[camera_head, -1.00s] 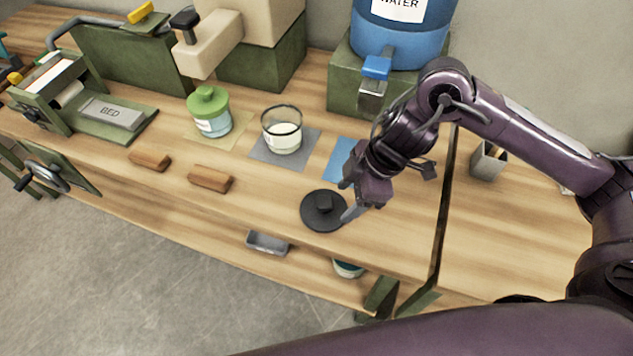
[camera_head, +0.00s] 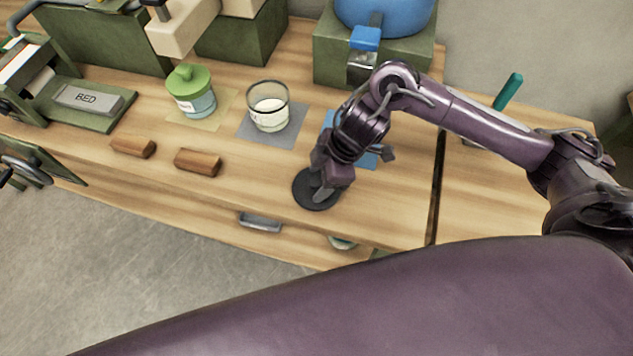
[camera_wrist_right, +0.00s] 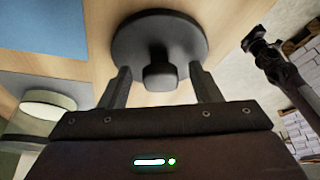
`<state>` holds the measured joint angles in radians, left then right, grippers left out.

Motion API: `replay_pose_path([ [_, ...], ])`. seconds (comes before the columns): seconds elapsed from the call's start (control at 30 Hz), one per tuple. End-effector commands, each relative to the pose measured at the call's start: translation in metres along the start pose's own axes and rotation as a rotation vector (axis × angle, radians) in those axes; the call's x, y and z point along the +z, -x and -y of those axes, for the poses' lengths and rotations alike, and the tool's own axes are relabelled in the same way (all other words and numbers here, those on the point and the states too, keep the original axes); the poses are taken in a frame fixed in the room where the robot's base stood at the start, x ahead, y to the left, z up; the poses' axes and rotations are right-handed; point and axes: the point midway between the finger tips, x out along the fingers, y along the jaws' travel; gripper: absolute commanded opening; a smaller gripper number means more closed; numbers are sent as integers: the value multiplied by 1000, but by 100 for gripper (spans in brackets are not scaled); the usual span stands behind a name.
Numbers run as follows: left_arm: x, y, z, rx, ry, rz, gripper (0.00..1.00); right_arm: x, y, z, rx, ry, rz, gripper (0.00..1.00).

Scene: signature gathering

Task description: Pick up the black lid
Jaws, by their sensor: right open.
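The black lid (camera_head: 303,191) is a round dark disc lying flat near the front edge of the wooden bench. In the right wrist view the lid (camera_wrist_right: 133,42) has a raised knob (camera_wrist_right: 160,73) at its middle. My right gripper (camera_head: 319,186) is over the lid and partly hides it in the head view. In the right wrist view my right gripper (camera_wrist_right: 160,72) is open, with one finger on each side of the knob and visible gaps between. Its height above the lid is hard to judge. My left gripper does not show clearly.
A glass jar (camera_head: 268,117) stands on a grey mat behind the lid, beside a green-lidded jar (camera_head: 191,92). A blue mat (camera_head: 369,160) lies behind the gripper. Two brown blocks (camera_head: 198,162) (camera_head: 133,147) lie to the left. The bench between them and the lid is clear.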

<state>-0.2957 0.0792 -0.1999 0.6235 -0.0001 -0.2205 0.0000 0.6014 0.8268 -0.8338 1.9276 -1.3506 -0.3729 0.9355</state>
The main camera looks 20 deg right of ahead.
Motion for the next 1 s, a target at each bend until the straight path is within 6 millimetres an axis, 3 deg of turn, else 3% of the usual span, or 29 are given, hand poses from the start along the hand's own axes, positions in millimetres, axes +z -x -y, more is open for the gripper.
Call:
replay_pose_path([
  [0.1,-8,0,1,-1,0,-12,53,0,0,0,0,0,0,56],
  [0.47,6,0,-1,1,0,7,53,0,0,0,0,0,0,10],
  [0.8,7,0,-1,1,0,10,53,-1,2,0,1,0,-1,10],
  [1.0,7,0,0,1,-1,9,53,-7,15,-1,3,1,-3,10],
])
